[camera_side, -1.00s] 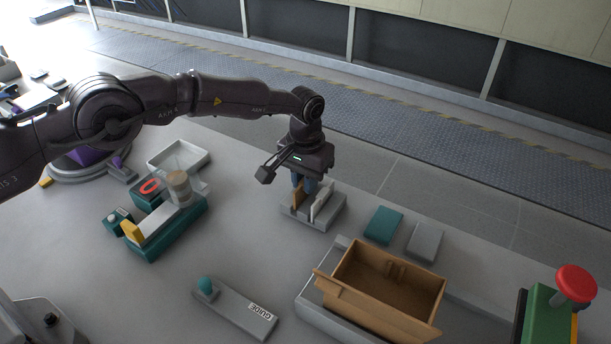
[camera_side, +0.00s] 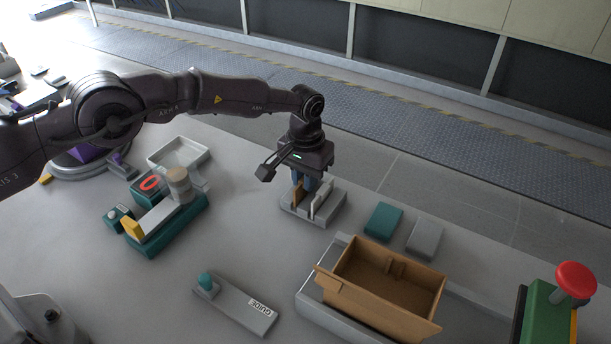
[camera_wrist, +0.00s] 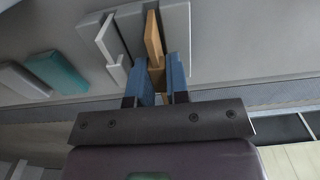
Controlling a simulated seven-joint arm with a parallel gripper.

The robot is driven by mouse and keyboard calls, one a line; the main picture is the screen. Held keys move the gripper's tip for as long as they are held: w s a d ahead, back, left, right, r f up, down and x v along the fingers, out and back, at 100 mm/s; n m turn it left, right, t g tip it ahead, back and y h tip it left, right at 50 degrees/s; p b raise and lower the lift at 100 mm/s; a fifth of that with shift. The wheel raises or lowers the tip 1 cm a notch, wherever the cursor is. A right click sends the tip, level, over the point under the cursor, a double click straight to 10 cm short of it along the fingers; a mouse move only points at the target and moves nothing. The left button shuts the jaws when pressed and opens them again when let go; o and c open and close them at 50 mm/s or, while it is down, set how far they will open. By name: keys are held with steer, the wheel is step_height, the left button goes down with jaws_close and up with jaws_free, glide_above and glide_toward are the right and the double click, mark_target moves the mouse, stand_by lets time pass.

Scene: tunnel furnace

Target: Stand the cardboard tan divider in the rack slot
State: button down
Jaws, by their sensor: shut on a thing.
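The tan divider (camera_wrist: 153,38) is upright between the blue fingers of my gripper (camera_wrist: 158,75) in the wrist view. My gripper (camera_side: 306,183) is shut on it. In the side view the tan divider (camera_side: 297,195) shows as a thin strip at the left of the grey rack (camera_side: 313,220), low over or in it. The rack also shows in the wrist view (camera_wrist: 178,22), with white upright plates (camera_wrist: 110,45) beside the divider. The divider's lower edge is hidden, so I cannot tell how deep it sits in the slot.
A tan cardboard box (camera_side: 380,290) stands at the front right. A teal block (camera_side: 384,222) and a grey block (camera_side: 425,238) lie right of the rack. A grey guide plate (camera_side: 240,307) lies in front, and a teal fixture (camera_side: 165,230) stands left.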

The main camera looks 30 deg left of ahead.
steer(key=shift+f, duration=0.4)
stand_by(0.5)
steer(key=c, duration=0.7)
jaws_free()
steer(key=shift+r, duration=4.25)
